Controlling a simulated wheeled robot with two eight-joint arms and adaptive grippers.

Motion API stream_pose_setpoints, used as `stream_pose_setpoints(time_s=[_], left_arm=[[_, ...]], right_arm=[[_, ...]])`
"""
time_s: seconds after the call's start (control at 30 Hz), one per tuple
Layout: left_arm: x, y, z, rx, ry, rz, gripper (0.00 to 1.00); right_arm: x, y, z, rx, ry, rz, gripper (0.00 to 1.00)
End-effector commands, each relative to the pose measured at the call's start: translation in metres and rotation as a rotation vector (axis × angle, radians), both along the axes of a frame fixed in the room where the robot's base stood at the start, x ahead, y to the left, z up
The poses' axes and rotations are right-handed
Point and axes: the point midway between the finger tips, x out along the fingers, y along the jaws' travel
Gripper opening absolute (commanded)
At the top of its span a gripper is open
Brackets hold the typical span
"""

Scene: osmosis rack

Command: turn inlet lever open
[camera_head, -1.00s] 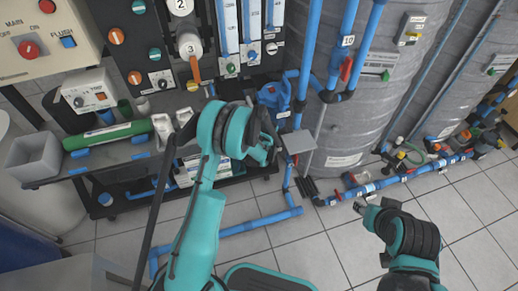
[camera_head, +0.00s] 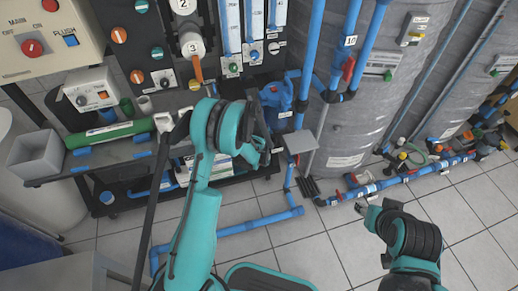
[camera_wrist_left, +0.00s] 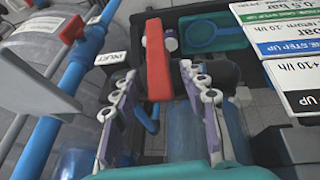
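The inlet lever (camera_wrist_left: 158,62) is a red bar in the left wrist view, beside a white tag reading INLET (camera_wrist_left: 112,58). My left gripper (camera_wrist_left: 158,78) is open, with one finger on each side of the lever's near end. Gaps show between the fingers and the lever; contact is not visible. In the head view my left arm's teal wrist hides this gripper and the lever. My right gripper (camera_head: 370,204) shows small and partly hidden at lower right, away from the rack; its finger state is unclear.
A blue pipe (camera_wrist_left: 62,88) with a red handle (camera_wrist_left: 72,29) runs left of the lever. Label panels (camera_wrist_left: 283,45) stand at right. In the head view, grey tanks (camera_head: 350,125) stand right of the rack, and blue pipes (camera_head: 245,228) run along the tiled floor.

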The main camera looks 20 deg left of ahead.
Motion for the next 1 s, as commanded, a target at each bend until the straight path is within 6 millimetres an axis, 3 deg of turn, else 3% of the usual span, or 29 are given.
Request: stream_pose_setpoints(time_s=[0.3, 0.67, 1.0], left_arm=[[0.006, -0.01, 0.001, 0.109, 0.073, -0.005, 0.43], [-0.021, -0.023, 0.076, 0.104, 0.07, -0.001, 0.43], [-0.041, -0.023, 0.14, 0.103, 0.044, -0.085, 0.43]], right_arm=[[0.0, 0.0, 0.0, 0.0, 0.0, 0.0, 0.4], [0.0, 0.0, 0.036, 0.0, 0.0, 0.0, 0.4], [0.0, 0.0, 0.029, 0.0, 0.0, 0.0, 0.4]])
